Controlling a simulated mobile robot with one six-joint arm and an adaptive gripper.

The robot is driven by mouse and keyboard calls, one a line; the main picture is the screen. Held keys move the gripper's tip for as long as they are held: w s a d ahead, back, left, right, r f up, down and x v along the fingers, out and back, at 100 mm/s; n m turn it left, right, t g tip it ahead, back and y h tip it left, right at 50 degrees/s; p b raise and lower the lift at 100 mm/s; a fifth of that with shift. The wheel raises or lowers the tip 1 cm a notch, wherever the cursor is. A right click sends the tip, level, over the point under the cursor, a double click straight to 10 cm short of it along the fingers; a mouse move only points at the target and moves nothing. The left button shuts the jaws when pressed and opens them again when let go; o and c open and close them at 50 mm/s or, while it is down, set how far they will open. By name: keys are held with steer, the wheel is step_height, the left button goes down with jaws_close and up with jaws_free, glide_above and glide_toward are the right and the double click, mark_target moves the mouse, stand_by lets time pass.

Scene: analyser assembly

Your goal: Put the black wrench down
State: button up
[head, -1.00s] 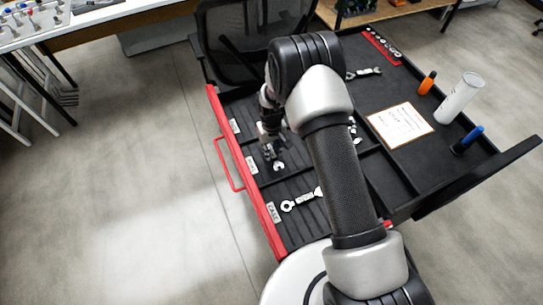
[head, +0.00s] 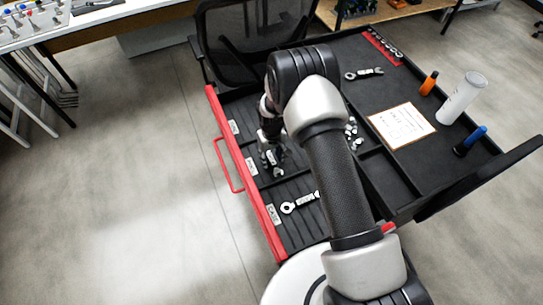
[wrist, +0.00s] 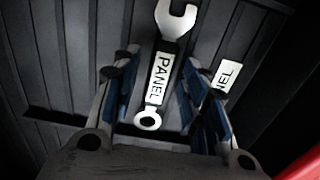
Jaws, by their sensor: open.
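The black wrench (wrist: 160,75) has a white PANEL label, a pale open jaw and a pale ring end. It appears to lie on the ribbed floor of a drawer compartment. My gripper (wrist: 160,95) is open in the wrist view, with one blue-padded finger on each side of the wrench's ring end and gaps between. In the head view my gripper (head: 270,153) is over the drawer's middle compartment. The wrench's end (head: 278,171) shows just below it, and the rest is hidden by the gripper.
A similar wrench (head: 301,202) lies in the nearer compartment. The red drawer front (head: 243,170) carries label plates. On the cart top are another wrench (head: 364,73), a paper sheet (head: 402,126), a white cylinder (head: 461,97), an orange item (head: 429,83) and a blue-handled item (head: 469,141).

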step_height(320, 180, up, 13)
steer(key=p, duration=0.4)
step_height(320, 180, up, 14)
steer(key=m+t, duration=0.1)
glide_above(271, 159)
steer(key=s+d, duration=0.1)
steer(key=d, duration=0.3)
steer(key=s+d+r+m+t, duration=0.1)
steer(key=s+d+r, duration=0.15)
steer(key=r, duration=0.35)
steer(key=s+d+r, duration=0.1)
steer(key=s+r, duration=0.3)
steer(key=r, duration=0.3)
steer(key=s+d+r+m+t, duration=0.1)
steer(key=s+d+r, duration=0.1)
steer(key=s, duration=0.5)
steer(key=s+d+r, duration=0.2)
steer(key=s+r, duration=0.1)
steer(key=s, duration=0.4)
steer(key=s+d+r+m+t, duration=0.1)
steer(key=s+d+r, duration=0.1)
steer(key=s, duration=0.5)
steer(key=shift+s+r+m+t, duration=0.3)
steer(key=shift+s+r, duration=0.1)
steer(key=shift+r, duration=0.2)
